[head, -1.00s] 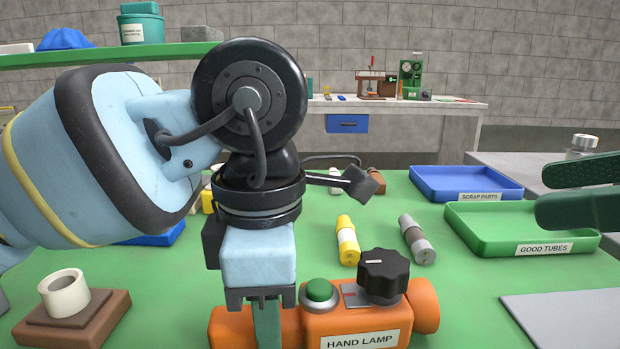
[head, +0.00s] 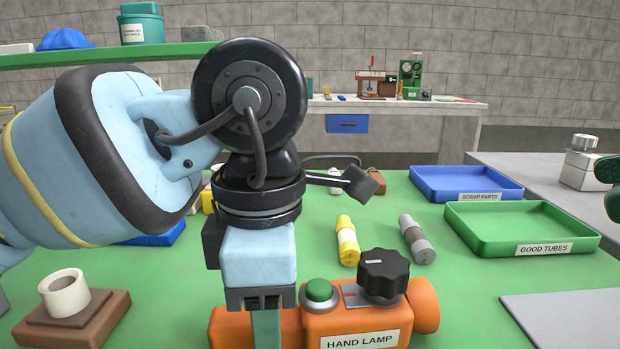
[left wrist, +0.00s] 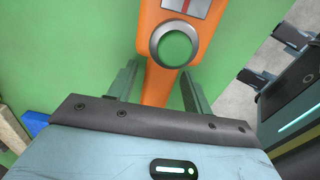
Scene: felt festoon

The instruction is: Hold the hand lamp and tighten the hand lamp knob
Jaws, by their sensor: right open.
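The orange hand lamp (head: 422,306) lies on the green bench mat at the front, with a green button (head: 319,290) and a black knob (head: 384,273) on top. My left gripper (head: 266,328) points down over the lamp's left part. The knob is out of that view. My right gripper (head: 609,187) shows only as dark green fingertips at the right edge, open, empty and well away from the knob.
A yellow tube (head: 347,241) and a grey tube (head: 417,239) lie behind the lamp. A green tray (head: 588,238) marked GOOD TUBES and a blue tray (head: 420,191) marked SCRAP PARTS are at right. A brown block with a white ring (head: 65,293) stands front left.

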